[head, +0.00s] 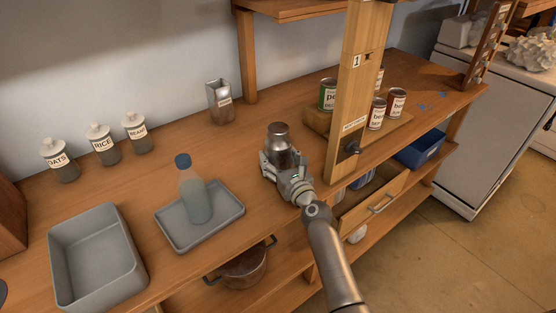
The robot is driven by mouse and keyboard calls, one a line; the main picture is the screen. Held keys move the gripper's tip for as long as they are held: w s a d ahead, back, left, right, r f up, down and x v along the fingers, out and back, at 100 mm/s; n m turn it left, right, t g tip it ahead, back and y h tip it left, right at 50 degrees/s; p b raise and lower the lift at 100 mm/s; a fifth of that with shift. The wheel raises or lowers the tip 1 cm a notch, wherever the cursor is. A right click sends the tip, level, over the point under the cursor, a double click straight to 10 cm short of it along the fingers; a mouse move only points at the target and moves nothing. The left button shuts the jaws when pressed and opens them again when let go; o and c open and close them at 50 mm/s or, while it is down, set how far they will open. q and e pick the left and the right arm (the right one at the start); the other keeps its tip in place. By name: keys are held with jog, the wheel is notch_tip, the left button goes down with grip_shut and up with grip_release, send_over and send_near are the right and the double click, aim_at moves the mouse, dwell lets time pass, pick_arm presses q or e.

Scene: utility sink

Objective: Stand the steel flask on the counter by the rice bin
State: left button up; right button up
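The steel flask (279,144) is a grey metal bottle, upright near the middle of the wooden counter. My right gripper (279,168) is at the flask's lower part, with a finger close along its left side. The gripper and fingers hide the flask's base, so I cannot tell whether the fingers press on it or whether it rests on the counter. The rice bin (103,145) is a jar labelled RICE, standing at the back left between the OATS jar (60,162) and the BEANS jar (138,135). My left gripper is not in view.
A grey tray (228,222) holds a translucent bottle (194,196) with a blue cap. A grey basin (95,255) stands at the left front. A metal canister (220,105) is behind. A wooden post (352,90) and cans (377,113) are right. Counter before the jars is clear.

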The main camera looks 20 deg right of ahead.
jog(key=shift+r, duration=0.1)
jog(key=o, duration=0.9)
jog(key=shift+f, duration=0.25)
jog(key=o, duration=0.5)
jog(key=shift+r, duration=0.1)
jog(key=shift+c, duration=0.2)
jog(key=shift+r, duration=0.15)
jog(key=s, duration=0.4)
jog(key=s+d, duration=0.1)
jog(key=s, duration=0.7)
jog(key=shift+d, duration=0.25)
